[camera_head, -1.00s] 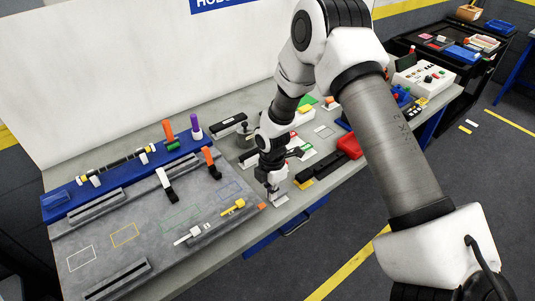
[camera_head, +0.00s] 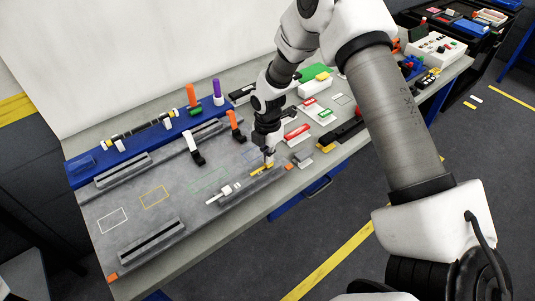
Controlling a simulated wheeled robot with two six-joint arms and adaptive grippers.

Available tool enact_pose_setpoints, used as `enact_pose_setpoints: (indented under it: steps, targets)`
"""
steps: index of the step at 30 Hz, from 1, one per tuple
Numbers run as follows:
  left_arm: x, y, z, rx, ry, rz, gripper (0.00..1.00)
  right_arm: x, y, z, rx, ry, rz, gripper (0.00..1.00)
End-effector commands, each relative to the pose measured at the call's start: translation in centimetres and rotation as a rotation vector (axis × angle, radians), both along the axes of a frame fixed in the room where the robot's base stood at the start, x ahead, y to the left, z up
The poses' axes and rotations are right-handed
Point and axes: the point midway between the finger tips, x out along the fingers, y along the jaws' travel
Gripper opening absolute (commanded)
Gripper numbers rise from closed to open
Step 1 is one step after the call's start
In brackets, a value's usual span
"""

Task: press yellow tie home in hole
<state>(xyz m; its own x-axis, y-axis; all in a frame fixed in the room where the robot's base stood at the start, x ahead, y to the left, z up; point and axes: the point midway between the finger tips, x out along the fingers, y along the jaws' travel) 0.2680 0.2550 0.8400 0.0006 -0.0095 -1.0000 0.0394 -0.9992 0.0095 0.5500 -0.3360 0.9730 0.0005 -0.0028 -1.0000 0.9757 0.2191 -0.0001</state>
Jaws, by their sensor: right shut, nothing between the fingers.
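The yellow tie (camera_head: 257,171) lies along the grey ledge at the front right of the grey board (camera_head: 175,222). Its right end is partly hidden by my right gripper (camera_head: 268,163). That gripper is shut and empty, pointing down with its fingertips at or just above the tie's right end. I cannot tell whether they touch. The hole under the tie is too small to make out. A white tie (camera_head: 222,195) sits to the left of the yellow one on the same ledge. My left gripper is out of view.
A blue rack (camera_head: 82,175) with orange and purple upright pieces stands along the back of the board. Red and white parts (camera_head: 297,132) lie right of my gripper.

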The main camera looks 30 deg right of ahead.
Motion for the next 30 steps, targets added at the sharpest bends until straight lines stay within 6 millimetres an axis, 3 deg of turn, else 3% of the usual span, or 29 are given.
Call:
enact_pose_setpoints:
  steps: [17, 26, 30]
  targets:
    - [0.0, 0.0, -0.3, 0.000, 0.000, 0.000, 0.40, 0.0, 0.0, -0.8, 0.000, 0.000, -0.001, 0.00]
    - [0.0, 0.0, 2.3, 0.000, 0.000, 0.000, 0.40, 0.0, 0.0, 2.2, 0.000, 0.000, -0.001, 0.00]
    - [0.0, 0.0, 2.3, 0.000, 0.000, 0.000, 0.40, 0.0, 0.0, 2.5, 0.000, -0.001, -0.001, 0.00]
